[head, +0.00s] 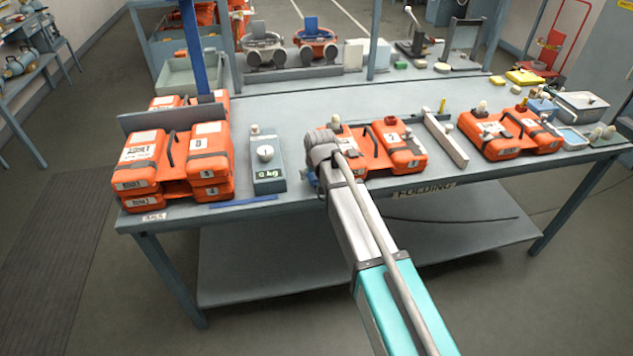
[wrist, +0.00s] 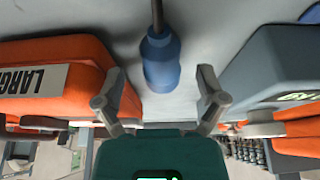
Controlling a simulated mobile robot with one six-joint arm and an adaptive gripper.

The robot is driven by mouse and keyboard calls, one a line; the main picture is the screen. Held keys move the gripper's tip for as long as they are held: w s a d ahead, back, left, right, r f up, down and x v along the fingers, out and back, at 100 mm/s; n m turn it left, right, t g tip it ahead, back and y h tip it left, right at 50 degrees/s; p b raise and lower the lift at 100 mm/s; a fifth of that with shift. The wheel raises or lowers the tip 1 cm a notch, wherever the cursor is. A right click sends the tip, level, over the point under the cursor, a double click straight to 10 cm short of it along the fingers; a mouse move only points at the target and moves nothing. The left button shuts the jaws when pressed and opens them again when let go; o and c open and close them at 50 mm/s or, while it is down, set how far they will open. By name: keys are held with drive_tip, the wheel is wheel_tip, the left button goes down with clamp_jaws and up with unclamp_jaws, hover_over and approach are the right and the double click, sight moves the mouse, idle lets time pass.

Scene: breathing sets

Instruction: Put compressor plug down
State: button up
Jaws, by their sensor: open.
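The compressor plug, a blue ribbed piece with a dark stem or hose (wrist: 162,62), shows in the wrist view against the grey table top (wrist: 195,35). My gripper (wrist: 160,88) is open, with one finger on each side of the plug's lower end and visible gaps between. I cannot tell whether the plug fully rests on the table. In the head view my arm's wrist (head: 322,148) is over the front of the table, between the scale and the middle orange cases, and hides the fingers and most of the spot below.
Stacked orange cases (head: 170,165) stand left, more cases (head: 510,130) right. Some table (head: 300,105) behind is clear.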

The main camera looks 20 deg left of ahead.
sight(314, 175)
drive_tip(key=shift+b+x, duration=0.7)
drive_tip(key=shift+x, duration=0.4)
clamp_jaws()
drive_tip(key=shift+r, duration=0.15)
wheel_tip(314, 175, up, 18)
drive_tip(key=p, duration=1.8)
idle(0.4)
